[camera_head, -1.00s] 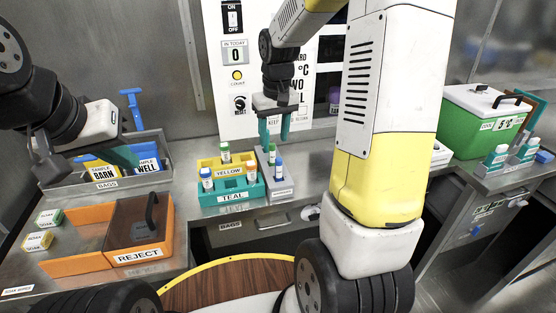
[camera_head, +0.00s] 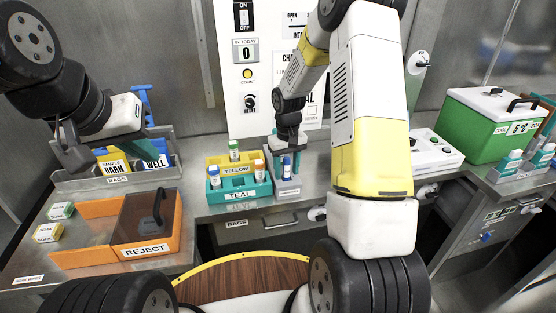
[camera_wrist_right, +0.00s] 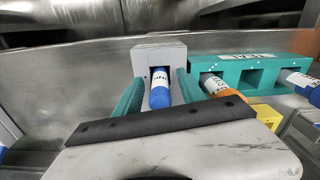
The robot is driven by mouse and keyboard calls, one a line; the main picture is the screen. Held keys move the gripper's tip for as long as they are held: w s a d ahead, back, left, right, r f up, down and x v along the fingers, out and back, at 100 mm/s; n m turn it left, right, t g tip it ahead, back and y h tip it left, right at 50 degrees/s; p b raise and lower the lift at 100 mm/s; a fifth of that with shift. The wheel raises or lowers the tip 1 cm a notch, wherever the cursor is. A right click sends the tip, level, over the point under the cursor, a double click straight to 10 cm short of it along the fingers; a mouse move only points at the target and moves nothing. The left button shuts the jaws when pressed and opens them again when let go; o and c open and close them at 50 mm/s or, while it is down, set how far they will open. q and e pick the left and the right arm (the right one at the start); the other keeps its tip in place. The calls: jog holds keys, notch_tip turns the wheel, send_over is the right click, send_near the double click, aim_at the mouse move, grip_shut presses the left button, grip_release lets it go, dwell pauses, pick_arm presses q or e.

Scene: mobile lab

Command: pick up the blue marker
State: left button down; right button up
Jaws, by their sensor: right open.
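The blue marker (camera_head: 286,168) stands in a small grey holder (camera_head: 285,190) to the right of the teal rack. In the right wrist view the blue marker (camera_wrist_right: 160,92) points its blue end toward the camera from the grey holder (camera_wrist_right: 158,54). My right gripper (camera_head: 287,148) is open just above the holder. Its teal fingers (camera_wrist_right: 157,93) lie on either side of the marker, with a gap visible on each side. My left gripper (camera_head: 108,150) hangs over the bags tray at the left; its jaw opening is not clear.
A teal rack (camera_head: 240,193) with a yellow block and several capped tubes stands directly left of the holder. An orange reject bin (camera_head: 86,258) is at front left. A green cooler (camera_head: 490,122) and a white device (camera_head: 436,150) stand to the right.

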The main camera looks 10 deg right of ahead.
jog(key=shift+f, duration=0.15)
grip_shut()
notch_tip(320, 180, up, 10)
jog(key=shift+r, duration=0.1)
dwell(0.6)
